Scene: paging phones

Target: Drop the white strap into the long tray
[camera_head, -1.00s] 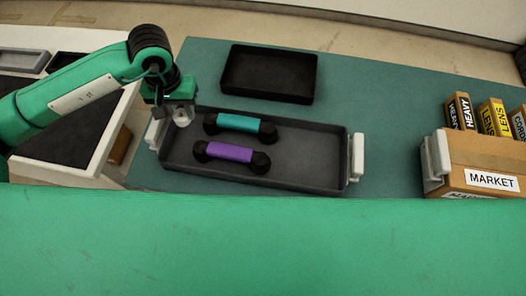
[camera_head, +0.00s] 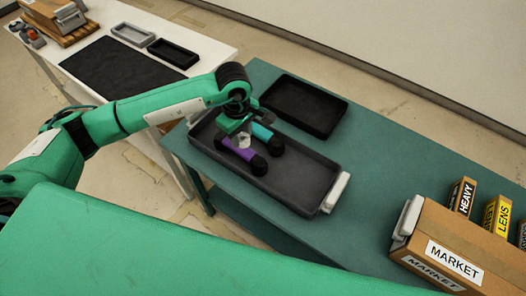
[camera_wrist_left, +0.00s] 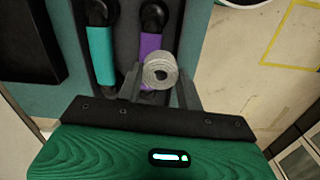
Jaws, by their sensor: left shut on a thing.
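My left gripper (camera_head: 243,136) is shut on the white strap (camera_head: 244,142), a small pale roll. In the left wrist view the strap (camera_wrist_left: 160,71) sits between the two fingers (camera_wrist_left: 160,82). The long tray (camera_head: 300,192) is dark grey with white end handles and lies on the teal table. The gripper is over the tray's left half, above the handsets. A purple handset (camera_head: 238,155) and a teal handset (camera_head: 262,133) lie in the tray. The gripper and arm hide part of the tray's left end. My right gripper is not in view.
A black tray (camera_head: 304,105) lies behind the long tray. A cardboard box marked MARKET (camera_head: 452,238) stands at the right with small boxes behind it. A white table (camera_head: 118,93) with a black mat and small trays is at the back left. The long tray's right half is bare.

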